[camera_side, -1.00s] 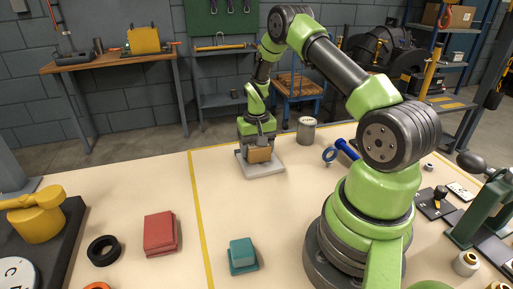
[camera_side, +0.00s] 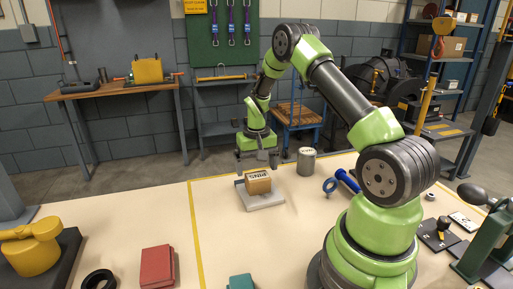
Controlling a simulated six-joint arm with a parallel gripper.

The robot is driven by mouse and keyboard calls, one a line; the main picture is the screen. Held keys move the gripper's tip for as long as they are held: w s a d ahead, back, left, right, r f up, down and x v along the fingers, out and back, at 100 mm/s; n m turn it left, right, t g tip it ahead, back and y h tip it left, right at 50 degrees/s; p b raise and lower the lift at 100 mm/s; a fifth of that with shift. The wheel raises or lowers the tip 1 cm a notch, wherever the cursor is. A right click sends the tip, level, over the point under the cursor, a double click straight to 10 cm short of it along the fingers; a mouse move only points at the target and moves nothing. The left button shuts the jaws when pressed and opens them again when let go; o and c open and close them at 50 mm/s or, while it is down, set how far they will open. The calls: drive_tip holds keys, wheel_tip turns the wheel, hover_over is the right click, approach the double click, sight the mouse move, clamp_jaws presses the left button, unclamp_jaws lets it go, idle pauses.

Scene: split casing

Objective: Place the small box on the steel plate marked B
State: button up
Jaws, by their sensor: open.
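The small box (camera_side: 258,185) is tan cardboard with dark lettering on its top. It rests on a pale grey steel plate (camera_side: 267,203), toward the plate's back. I cannot make out a letter B on the plate. My gripper (camera_side: 257,164) is open above and slightly behind the box, with its fingers apart and nothing between them. The box looks clear of the fingers.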

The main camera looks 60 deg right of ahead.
sight(256, 173)
drive_tip(key=a+r+n+t, duration=0.1)
drive_tip(key=a+r, duration=0.3)
drive_tip(key=r, duration=0.5)
drive_tip(key=a+r+t, duration=0.1)
drive_tip(key=a+r, duration=0.3)
drive_tip(key=r, duration=0.4)
drive_tip(key=s+a+r+n+t+y, duration=0.1)
drive_tip(key=s+a+r+n+t, duration=0.1)
drive_tip(key=s+a+r, duration=0.2)
drive_tip(key=s+a+r+n+t+y, duration=0.1)
drive_tip(key=s+a+r+n+t, duration=0.1)
drive_tip(key=s+a, duration=0.9)
drive_tip(key=shift+s+r+t, duration=0.4)
drive_tip(key=shift+r+t, duration=0.2)
drive_tip(key=shift+r, duration=0.25)
